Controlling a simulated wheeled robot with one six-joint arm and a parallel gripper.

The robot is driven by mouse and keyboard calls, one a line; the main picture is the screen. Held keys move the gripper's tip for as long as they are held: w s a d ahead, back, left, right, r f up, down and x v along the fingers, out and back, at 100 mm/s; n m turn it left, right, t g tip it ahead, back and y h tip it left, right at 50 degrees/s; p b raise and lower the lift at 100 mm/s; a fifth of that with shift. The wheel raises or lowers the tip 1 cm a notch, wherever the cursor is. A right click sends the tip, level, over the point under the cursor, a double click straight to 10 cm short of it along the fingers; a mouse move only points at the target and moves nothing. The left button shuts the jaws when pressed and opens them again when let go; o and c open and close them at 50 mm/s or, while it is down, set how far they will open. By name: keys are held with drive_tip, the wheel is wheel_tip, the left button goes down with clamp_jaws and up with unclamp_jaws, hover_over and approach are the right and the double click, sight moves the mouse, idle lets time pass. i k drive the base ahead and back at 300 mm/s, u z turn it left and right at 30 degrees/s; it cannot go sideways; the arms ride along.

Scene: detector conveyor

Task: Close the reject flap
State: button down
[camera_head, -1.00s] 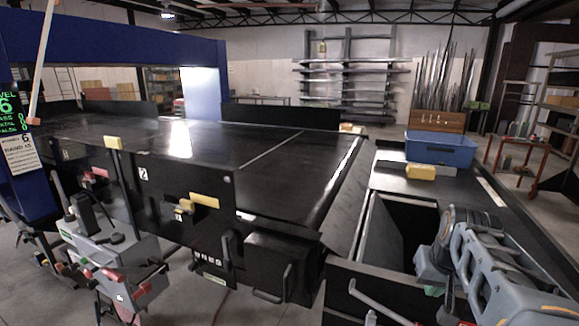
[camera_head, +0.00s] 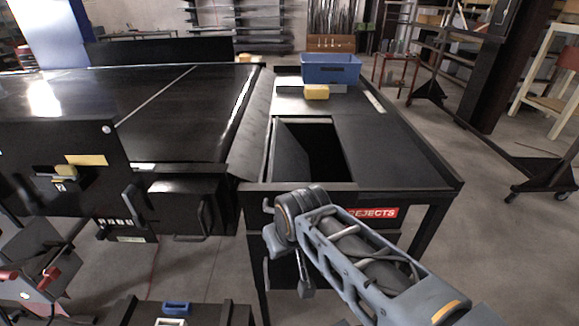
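The reject flap (camera_head: 289,152) is a dark panel at the left side of a rectangular opening in the reject table (camera_head: 390,145). It stands open, slanting down into the dark opening (camera_head: 325,150). A red REJECTS label is on the table's front, partly behind my arm. My grey arm reaches from the lower right up to a joint in front of the table's front edge, below the opening in the picture. My gripper's fingers do not show, so I cannot see whether they are open or touching anything.
A blue bin (camera_head: 331,69) and a yellow block (camera_head: 316,92) are at the table's far end. The black conveyor (camera_head: 170,110) lies left of the opening. A dark case (camera_head: 185,312) is at the bottom.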

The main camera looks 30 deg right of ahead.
sight(288, 162)
drive_tip(key=z, duration=0.05)
drive_tip(key=k, duration=1)
drive_tip(key=u, duration=1.55)
drive_tip(key=i, duration=1.05)
drive_tip(key=z, duration=2.1)
